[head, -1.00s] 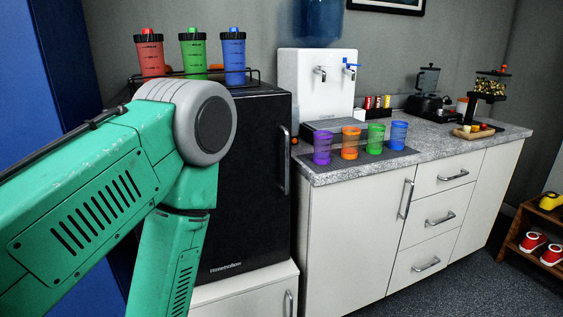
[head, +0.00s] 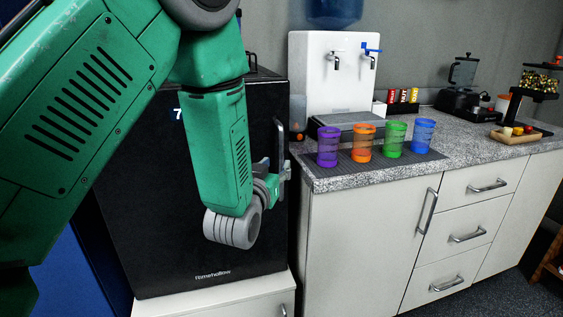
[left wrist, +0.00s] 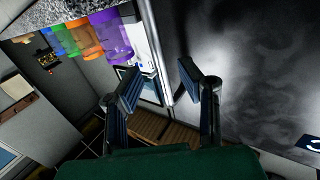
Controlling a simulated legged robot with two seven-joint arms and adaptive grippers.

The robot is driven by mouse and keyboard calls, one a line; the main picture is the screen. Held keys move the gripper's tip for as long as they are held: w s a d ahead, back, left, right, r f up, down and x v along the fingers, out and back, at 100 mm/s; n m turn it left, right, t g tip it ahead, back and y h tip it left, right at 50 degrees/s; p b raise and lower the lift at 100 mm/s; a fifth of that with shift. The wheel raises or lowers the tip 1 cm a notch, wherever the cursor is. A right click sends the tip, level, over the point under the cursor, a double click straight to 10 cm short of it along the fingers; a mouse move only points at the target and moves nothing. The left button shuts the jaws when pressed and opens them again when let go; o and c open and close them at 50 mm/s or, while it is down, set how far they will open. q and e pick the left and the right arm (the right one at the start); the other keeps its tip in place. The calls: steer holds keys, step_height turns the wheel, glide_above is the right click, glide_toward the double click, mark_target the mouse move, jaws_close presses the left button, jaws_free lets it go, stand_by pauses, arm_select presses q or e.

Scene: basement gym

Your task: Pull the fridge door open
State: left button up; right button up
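The black fridge (head: 150,235) stands on a white cabinet, with its door shut. Its upright handle (head: 279,132) runs along the door's right edge. My left gripper (head: 276,168) is in front of the door at the lower part of the handle, partly hidden by my wrist. In the left wrist view my left gripper (left wrist: 158,80) is open, its two fingers apart. The dark door face (left wrist: 245,70) fills the right of that view. A pale upright strip shows beyond the gap between the fingers; I cannot tell whether it is the handle or the door edge. My right gripper is out of view.
To the right, a counter (head: 320,183) carries purple, orange, green and blue cups on a dark mat (head: 400,163). A white water dispenser (head: 310,80) stands behind them. A cabinet door with a handle (head: 428,212) is below. The floor shows at the lower right.

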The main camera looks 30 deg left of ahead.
mark_target(281, 159)
arm_select(q)
steer(key=x, duration=0.3)
steer(key=shift+w+r, duration=0.1)
steer(key=shift+w, duration=0.3)
steer(key=shift+w+a, duration=0.15)
steer(key=shift+w, duration=0.25)
steer(key=shift+a, duration=0.15)
jaws_close()
